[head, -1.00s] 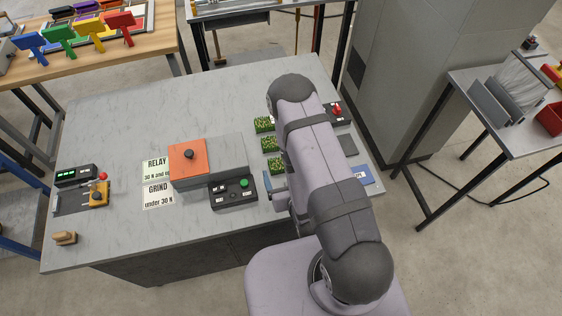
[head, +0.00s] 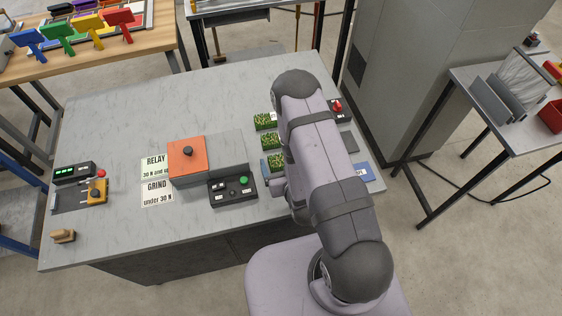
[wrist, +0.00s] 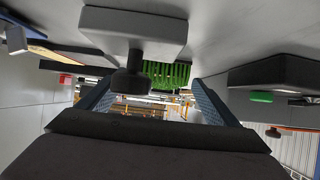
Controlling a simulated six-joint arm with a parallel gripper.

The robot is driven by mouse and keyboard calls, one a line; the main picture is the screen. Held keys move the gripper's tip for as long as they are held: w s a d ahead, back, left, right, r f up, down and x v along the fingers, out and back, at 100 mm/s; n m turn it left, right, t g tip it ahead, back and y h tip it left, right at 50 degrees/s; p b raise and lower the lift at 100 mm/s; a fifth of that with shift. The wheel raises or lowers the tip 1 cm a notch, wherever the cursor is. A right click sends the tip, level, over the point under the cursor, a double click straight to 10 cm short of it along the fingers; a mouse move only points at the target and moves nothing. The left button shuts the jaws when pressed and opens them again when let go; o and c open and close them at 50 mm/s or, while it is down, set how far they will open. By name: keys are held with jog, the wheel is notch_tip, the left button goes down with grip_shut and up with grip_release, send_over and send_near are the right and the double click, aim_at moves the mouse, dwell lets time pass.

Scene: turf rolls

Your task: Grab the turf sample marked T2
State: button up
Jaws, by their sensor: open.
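Three green turf samples stand in a row on the grey table, left of my arm in the head view: a far one (head: 265,121), a middle one (head: 272,140) and a near one (head: 276,161). Their markings are hidden or too small to read, so I cannot tell which is T2. My gripper (head: 266,169) is low beside the near sample, mostly hidden behind my arm. In the wrist view, the open gripper (wrist: 151,84) has its two blue fingers apart. A green turf sample (wrist: 167,75) shows beyond and between them, toward the right finger.
An orange block with a black knob (head: 187,160) and a control box with a green button (head: 232,190) stand left of my gripper. A box with a red knob (head: 338,108) and a blue plate (head: 363,171) lie to its right. The table's back left is clear.

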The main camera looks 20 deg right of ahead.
aim_at(281, 159)
jog(key=shift+x, duration=0.85)
jog(key=c, duration=1.2)
jog(key=shift+r, duration=0.15)
notch_tip(281, 159, up, 8)
jog(key=shift+r, duration=0.2)
jog(key=shift+r+p, duration=0.65)
jog(key=shift+p, duration=0.15)
